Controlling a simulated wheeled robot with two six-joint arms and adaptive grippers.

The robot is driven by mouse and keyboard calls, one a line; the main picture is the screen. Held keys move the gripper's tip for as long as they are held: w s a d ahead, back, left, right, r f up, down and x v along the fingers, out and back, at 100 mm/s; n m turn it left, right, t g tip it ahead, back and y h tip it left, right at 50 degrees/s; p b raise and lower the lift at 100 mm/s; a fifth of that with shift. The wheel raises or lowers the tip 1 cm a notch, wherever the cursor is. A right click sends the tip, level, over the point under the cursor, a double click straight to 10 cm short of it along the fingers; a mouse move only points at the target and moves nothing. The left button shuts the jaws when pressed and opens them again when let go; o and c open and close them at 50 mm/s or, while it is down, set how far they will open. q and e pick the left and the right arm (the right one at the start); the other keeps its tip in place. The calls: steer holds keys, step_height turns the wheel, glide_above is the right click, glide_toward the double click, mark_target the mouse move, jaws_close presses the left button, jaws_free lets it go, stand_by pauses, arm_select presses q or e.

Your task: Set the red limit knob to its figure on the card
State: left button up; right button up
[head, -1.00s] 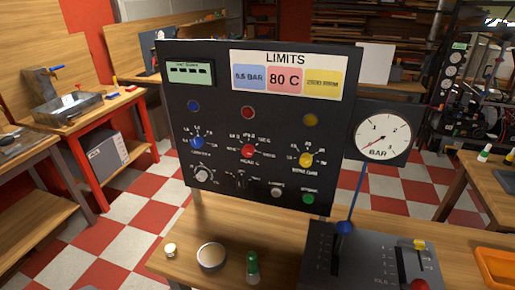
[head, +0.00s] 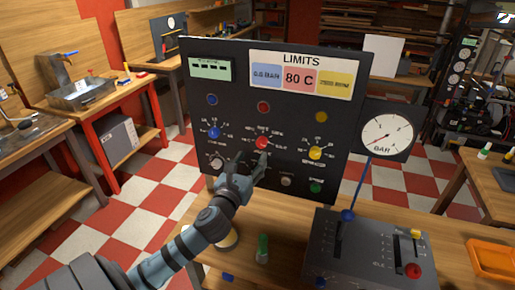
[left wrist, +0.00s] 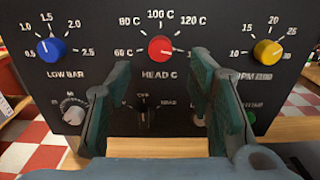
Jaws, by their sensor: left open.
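The red knob (head: 262,143) sits on the dark upright panel and shows larger in the left wrist view (left wrist: 160,49). Its scale reads 60 C, 80 C, 100 C and 120 C, with HEAD C below. Its pointer is too small to read surely. The LIMITS card (head: 302,60) at the panel's top shows 80 C on its red field (head: 299,78). My left gripper (head: 258,158) is open in front of the panel, just below the red knob. In the left wrist view its fingers (left wrist: 160,75) stand either side of the knob's line, apart from it. My right gripper is out of view.
A blue knob (left wrist: 50,49) and a yellow knob (left wrist: 267,52) flank the red one. Below are a grey knob (left wrist: 74,110) and a dark switch (left wrist: 146,110). A pressure gauge (head: 388,134) and a lever box (head: 350,250) stand to the right.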

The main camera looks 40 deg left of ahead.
mark_target(261, 144)
arm_select(q)
steer(key=x, duration=0.7)
steer(key=shift+w+f, duration=0.1)
steer(key=shift+f, duration=0.1)
steer(key=shift+d, duration=0.1)
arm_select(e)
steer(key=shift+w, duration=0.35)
arm_select(q)
steer(key=shift+s+r, duration=0.1)
steer(key=shift+s, duration=0.1)
jaws_close()
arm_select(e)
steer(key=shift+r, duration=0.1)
